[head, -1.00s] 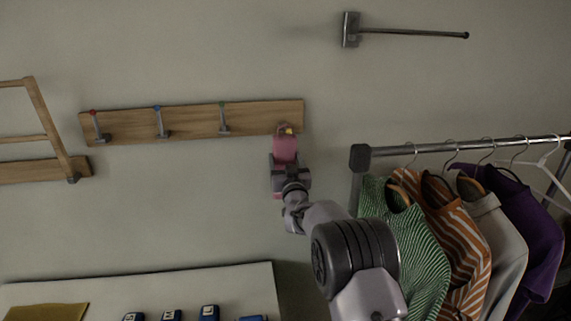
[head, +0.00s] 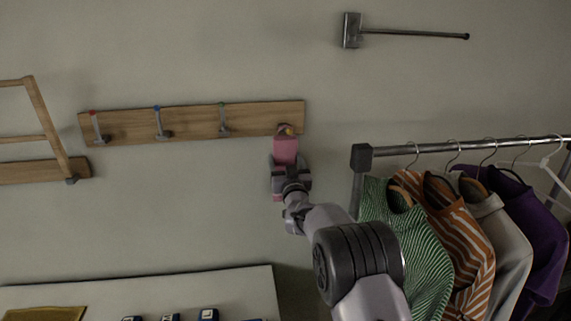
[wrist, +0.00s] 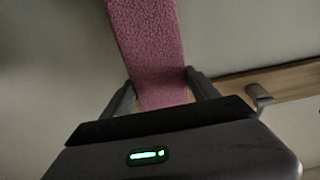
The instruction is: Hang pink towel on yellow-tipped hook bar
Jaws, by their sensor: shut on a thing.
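The pink towel (head: 285,148) is at the right end of the wooden hook bar (head: 190,122). My gripper (head: 291,172) is shut on the towel, and the towel stands up above the fingers. A small yellow tip (head: 289,131) shows at the towel's upper end; the rest of that hook is hidden behind the towel. I cannot tell whether the towel's loop is around the hook. In the wrist view the towel (wrist: 148,45) runs up from between the two fingers (wrist: 162,98), and part of the wooden bar (wrist: 285,82) shows at the right.
Red, blue and green-tipped hooks (head: 222,120) on the bar are empty. A clothes rail (head: 450,147) with several garments stands right of my arm. A wooden rack (head: 45,125) is at the left. A table (head: 150,287) lies below. The wall under the bar is clear.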

